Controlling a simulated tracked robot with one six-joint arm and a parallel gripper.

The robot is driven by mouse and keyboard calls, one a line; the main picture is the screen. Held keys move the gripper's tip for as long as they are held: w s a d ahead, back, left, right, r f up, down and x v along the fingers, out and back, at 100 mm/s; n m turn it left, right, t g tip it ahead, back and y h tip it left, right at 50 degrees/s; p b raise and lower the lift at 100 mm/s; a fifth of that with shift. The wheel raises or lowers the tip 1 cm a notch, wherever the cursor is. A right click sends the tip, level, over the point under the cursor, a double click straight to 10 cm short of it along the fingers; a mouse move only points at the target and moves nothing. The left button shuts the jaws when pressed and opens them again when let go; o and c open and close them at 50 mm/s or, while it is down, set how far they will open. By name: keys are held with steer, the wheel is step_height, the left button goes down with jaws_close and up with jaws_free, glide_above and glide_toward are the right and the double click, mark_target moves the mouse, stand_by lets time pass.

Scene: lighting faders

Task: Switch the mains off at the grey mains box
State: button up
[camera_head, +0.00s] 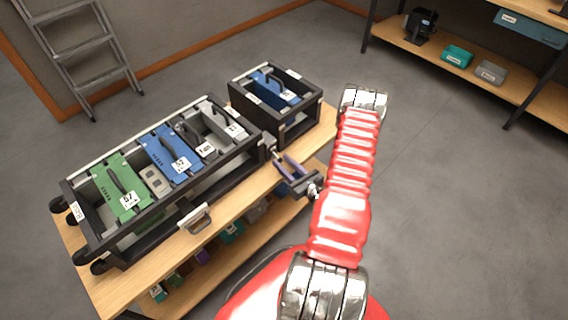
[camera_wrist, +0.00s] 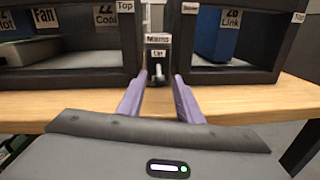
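A small lever (camera_wrist: 158,72) shows below the labels. My gripper (camera_wrist: 160,76) has purple fingers, open and apart, one on each side of the lever. I cannot tell whether they touch it. In the head view my gripper (camera_head: 278,156) is at the bench edge by the gap between the racks, and the box is mostly hidden there.
The long black rack (camera_head: 135,238) holds green, blue and grey modules. The small black rack (camera_head: 298,125) holds a blue module. Both stand on a wooden bench (camera_head: 240,196) with a lower shelf. A ladder (camera_head: 85,55) and shelving (camera_head: 480,82) stand behind, with open floor to the right.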

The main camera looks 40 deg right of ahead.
steer(key=shift+w, duration=0.1)
steer(key=shift+c, duration=0.3)
jaws_close()
steer(key=shift+f, duration=0.15)
steer(key=shift+f+t, duration=0.15)
steer(key=shift+t, duration=0.45)
steer(key=shift+o, duration=0.3)
jaws_free()
